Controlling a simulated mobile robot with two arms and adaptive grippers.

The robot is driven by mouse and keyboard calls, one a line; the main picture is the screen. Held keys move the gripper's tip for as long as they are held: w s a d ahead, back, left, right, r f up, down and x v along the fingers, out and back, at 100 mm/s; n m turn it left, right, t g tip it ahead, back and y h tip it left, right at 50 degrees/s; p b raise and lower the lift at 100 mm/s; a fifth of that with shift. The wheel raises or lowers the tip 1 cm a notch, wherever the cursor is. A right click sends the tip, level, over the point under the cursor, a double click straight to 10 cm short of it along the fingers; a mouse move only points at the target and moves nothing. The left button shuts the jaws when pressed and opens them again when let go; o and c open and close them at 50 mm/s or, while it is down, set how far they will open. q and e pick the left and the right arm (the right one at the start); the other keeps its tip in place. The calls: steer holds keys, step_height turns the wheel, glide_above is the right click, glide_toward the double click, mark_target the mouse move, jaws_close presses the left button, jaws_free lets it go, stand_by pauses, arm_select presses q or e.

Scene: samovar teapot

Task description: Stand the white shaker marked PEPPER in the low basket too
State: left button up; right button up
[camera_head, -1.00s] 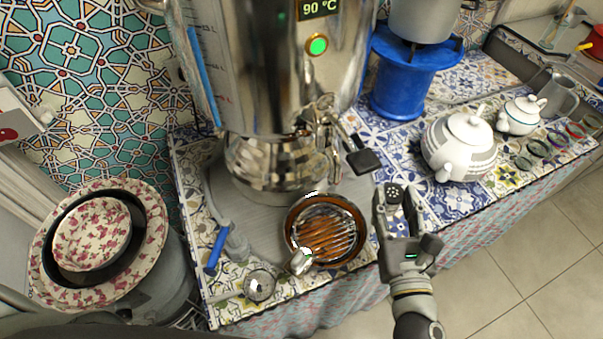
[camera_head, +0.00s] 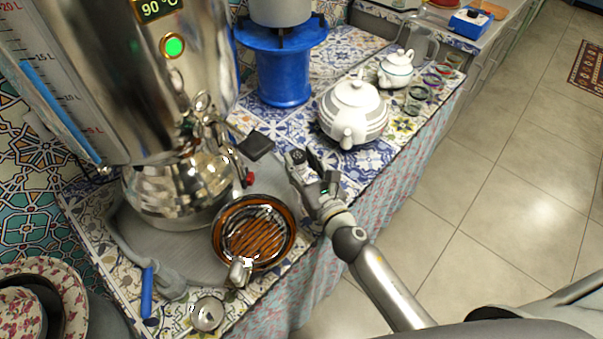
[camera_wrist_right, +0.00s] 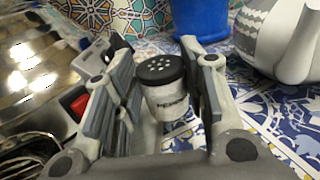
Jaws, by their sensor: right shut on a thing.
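The white shaker (camera_wrist_right: 168,103) with a black, holed cap and dark lettering stands between the fingers of my right gripper in the right wrist view. Part of the lettering is hidden. My right gripper (camera_head: 309,164) is shut on it, at the right of the metal urn and over the tiled counter; the shaker's dotted cap (camera_head: 298,157) shows in the head view. A low round brown dish with a wire-like grid (camera_head: 254,234), which may be the basket, sits left of and nearer than the gripper. A small silvery thing (camera_head: 240,272) is at its front edge.
The urn (camera_head: 120,80) stands close at the left, with a black-handled tap (camera_head: 257,146). A white teapot (camera_head: 352,113) and a blue stand (camera_head: 284,72) are beyond the gripper. A metal cup (camera_head: 207,314) is at the front. The counter edge is at the right.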

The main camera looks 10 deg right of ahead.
mark_target(303, 173)
steer(key=shift+w+f, duration=0.2)
steer(key=shift+f, duration=0.05)
steer(key=f+b, duration=0.2)
steer(key=f, duration=0.1)
steer(key=shift+w+d+f, duration=0.15)
steer(key=shift+w+f, duration=0.1)
steer(key=shift+w, duration=0.1)
steer(key=shift+f, duration=0.3)
steer(key=o, duration=0.6)
steer(key=shift+f, duration=0.1)
steer(key=o, duration=0.4)
arm_select(q)
steer(key=shift+w+a+f, duration=0.1)
steer(key=shift+a+f, duration=0.05)
steer(key=shift+f, duration=0.45)
steer(key=shift+a+f, duration=0.15)
steer(key=shift+f, duration=0.45)
arm_select(e)
steer(key=shift+o, duration=0.2)
